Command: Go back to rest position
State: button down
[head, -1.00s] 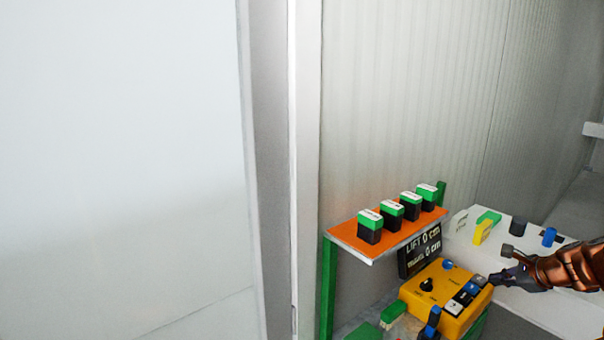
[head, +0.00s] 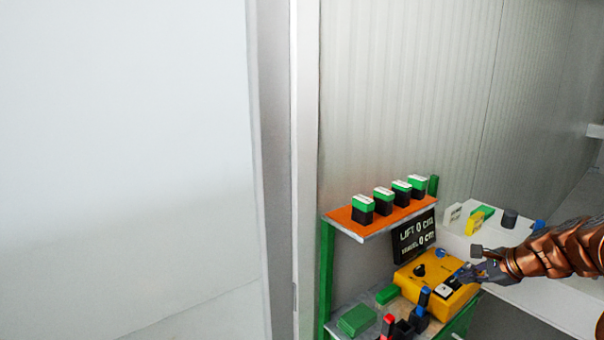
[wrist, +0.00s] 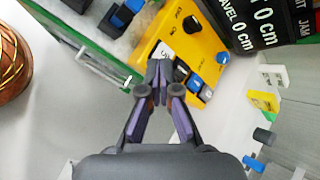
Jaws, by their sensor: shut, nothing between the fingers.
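My gripper (head: 466,272) is shut and empty at the right of the head view, at the end of my copper-coloured arm. Its fingertips are over or beside the right side of the yellow control box (head: 412,268); I cannot tell whether they touch it. In the wrist view the closed fingers (wrist: 160,72) overlap the lower edge of the yellow box (wrist: 180,30). The box has a black knob (wrist: 191,24), a blue round button (wrist: 222,58) and rocker switches, partly hidden by the fingers.
An orange shelf (head: 343,216) above the box holds several green-and-black blocks (head: 383,200). A black display (head: 413,236) reads LIFT 0 cm. Levers with red (head: 388,320) and blue (head: 424,297) tops stand in front. A white surface (head: 505,289) with small coloured parts lies right.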

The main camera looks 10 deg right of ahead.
jog(key=s+a+r+n+g+y, duration=0.1)
jog(key=s+a+n+g, duration=0.3)
jog(key=a, duration=0.9)
jog(key=s+a+r+n+g, duration=0.1)
jog(key=s+a+n, duration=0.45)
jog(key=a, duration=0.75)
jog(key=s+a+f+n+g+h, duration=0.1)
jog(key=s+n, duration=0.3)
jog(key=s, duration=0.4)
jog(key=s+a+f+n+g+h, duration=0.1)
jog(key=s+a+n+g, duration=0.1)
jog(key=s, duration=0.6)
jog(key=s+a+f+n+g+h, duration=0.1)
jog(key=s+a+n+h, duration=0.1)
jog(key=s+n, duration=0.4)
jog(key=shift+s+a+f+g, duration=0.3)
jog(key=shift+s+a+g, duration=0.1)
jog(key=shift+s+a, duration=0.6)
jog(key=shift+s+d, duration=0.1)
